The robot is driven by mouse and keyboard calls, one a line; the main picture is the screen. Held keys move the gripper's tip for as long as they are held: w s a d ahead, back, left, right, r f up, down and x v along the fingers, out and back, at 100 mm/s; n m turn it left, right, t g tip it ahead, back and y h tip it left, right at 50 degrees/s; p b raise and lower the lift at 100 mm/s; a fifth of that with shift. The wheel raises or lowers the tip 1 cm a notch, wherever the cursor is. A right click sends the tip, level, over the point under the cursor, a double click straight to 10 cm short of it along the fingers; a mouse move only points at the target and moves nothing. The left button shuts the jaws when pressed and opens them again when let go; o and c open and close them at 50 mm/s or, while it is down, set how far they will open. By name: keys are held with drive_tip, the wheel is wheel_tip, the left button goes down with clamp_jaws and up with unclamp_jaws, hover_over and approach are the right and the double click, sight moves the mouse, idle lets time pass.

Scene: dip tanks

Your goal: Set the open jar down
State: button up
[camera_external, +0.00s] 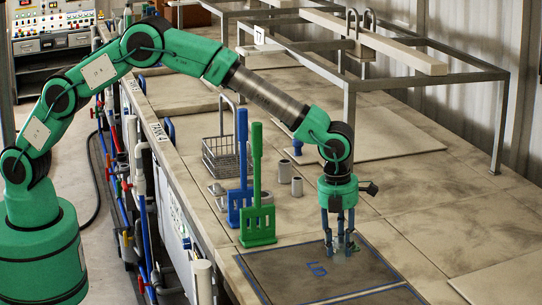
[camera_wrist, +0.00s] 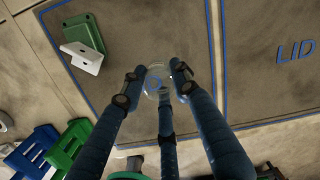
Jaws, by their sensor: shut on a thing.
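A small clear glass jar (camera_external: 339,252) is between the fingers of my gripper (camera_external: 338,243), low over a dark mat with blue outlines (camera_external: 295,285). In the wrist view the three dark blue fingers of my gripper (camera_wrist: 162,82) close around the jar (camera_wrist: 155,84), which looks clear and round. Its mouth and contents are too small to make out. I cannot tell whether its base touches the mat. The mat (camera_wrist: 190,35) shows two outlined areas; the jar is over the left one, and the right one has "LID" lettering (camera_wrist: 296,51).
A green block (camera_wrist: 83,30) with a white piece (camera_wrist: 82,57) lies near the jar in the same area. Green (camera_external: 257,215) and blue (camera_external: 240,190) racks stand left of the mat. A wire basket (camera_external: 220,155) and small grey cylinders (camera_external: 284,173) are farther back.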

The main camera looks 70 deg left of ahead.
drive_tip(key=shift+w+d+f, duration=0.1)
drive_tip(key=shift+w+d, duration=0.35)
drive_tip(key=shift+w, duration=0.4)
drive_tip(key=shift+w+d+f, duration=0.1)
drive_tip(key=shift+w+d, duration=0.3)
drive_tip(key=shift+w, duration=0.45)
drive_tip(key=shift+f, duration=0.1)
drive_tip(key=shift+f+p, duration=0.55)
drive_tip(key=shift+f, duration=1.1)
drive_tip(key=shift+f, duration=0.2)
drive_tip(key=o, duration=1.1)
drive_tip(key=shift+r, duration=0.15)
drive_tip(key=r, duration=0.4)
drive_tip(key=r+b, duration=0.1)
drive_tip(key=r, duration=0.3)
drive_tip(key=s+r, duration=0.1)
drive_tip(key=r, duration=0.3)
